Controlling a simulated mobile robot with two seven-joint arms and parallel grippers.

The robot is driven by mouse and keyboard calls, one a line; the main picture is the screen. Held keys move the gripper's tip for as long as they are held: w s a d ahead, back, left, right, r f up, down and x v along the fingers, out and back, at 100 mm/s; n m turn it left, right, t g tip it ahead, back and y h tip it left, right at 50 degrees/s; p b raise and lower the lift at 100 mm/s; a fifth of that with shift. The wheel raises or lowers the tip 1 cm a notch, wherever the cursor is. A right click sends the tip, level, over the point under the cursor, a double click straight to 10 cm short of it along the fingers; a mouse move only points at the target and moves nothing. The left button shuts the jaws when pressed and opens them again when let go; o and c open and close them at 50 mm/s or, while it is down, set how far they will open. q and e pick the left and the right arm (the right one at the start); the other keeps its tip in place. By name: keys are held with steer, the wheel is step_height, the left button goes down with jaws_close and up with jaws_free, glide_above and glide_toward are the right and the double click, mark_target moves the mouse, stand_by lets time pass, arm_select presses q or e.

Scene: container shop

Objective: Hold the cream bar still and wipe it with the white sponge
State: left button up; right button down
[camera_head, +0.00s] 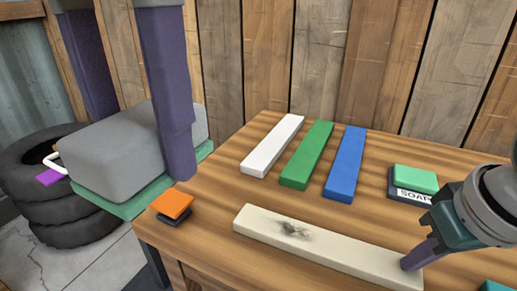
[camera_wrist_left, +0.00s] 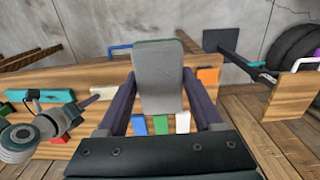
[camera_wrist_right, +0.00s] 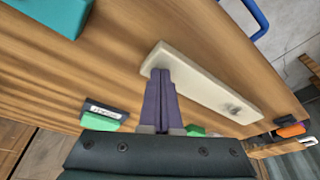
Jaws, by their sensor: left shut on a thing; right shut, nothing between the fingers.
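The cream bar (camera_head: 330,246) lies flat on the wooden table, with a dark smudge on its left half. It also shows in the right wrist view (camera_wrist_right: 205,87). My right gripper (camera_head: 412,262) is shut and empty, its fingertips down at the bar's right end; they seem to touch its top. My left gripper (camera_head: 130,140) is shut on the sponge (camera_head: 135,150), a block that looks pale grey with a green layer underneath. It is held in the air left of the table, apart from the bar. It fills the space between the fingers in the left wrist view (camera_wrist_left: 158,85).
White (camera_head: 273,145), green (camera_head: 307,155) and blue (camera_head: 345,163) bars lie behind the cream bar. A green block on a dark SOAP-labelled base (camera_head: 414,195) is at right. An orange-and-dark block (camera_head: 172,206) sits near the left corner. Stacked tyres (camera_head: 70,225) stand left on the floor.

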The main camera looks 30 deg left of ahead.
steer(key=shift+d+f, duration=0.15)
steer(key=shift+f, duration=0.05)
